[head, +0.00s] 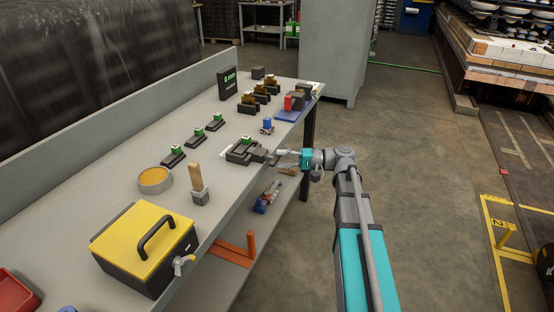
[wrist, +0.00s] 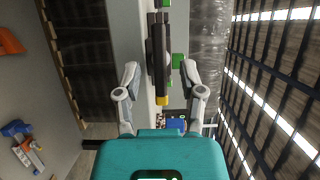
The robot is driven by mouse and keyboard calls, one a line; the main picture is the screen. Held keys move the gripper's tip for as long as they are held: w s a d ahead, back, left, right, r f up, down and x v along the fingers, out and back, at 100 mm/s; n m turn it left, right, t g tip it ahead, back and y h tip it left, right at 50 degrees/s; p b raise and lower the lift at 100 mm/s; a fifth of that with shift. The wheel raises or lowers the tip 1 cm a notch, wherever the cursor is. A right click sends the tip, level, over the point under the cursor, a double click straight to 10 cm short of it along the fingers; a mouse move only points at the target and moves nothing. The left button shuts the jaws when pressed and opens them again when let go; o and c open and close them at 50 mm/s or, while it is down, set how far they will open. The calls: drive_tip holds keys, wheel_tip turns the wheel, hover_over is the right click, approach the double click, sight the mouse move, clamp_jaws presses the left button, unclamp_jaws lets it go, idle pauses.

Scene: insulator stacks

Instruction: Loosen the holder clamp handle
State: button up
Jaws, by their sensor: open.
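The dark holder (head: 241,153) sits near the right edge of the workbench, with a small green-and-white piece (head: 246,139) on top. In the wrist view, the holder (wrist: 153,45) is a dark block with green beside it. A dark bar with a yellow end (wrist: 161,101), which looks like the clamp handle, points toward my gripper. My gripper (head: 277,160) is at the bench edge, to the right of the holder. In the wrist view, its open fingers (wrist: 160,68) are on either side of the bar, with gaps on both sides. The handle is hard to make out in the head view.
The workbench (head: 140,205) also bears a yellow-lidded box (head: 148,240), a tape roll (head: 154,179), a wooden-handled brush (head: 198,182) and several small green-topped holders (head: 196,135). A lower shelf (head: 220,279) holds tools. The floor (head: 430,190) right of the bench is open.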

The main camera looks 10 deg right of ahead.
drive_tip(key=shift+x, duration=0.9)
clamp_jaws()
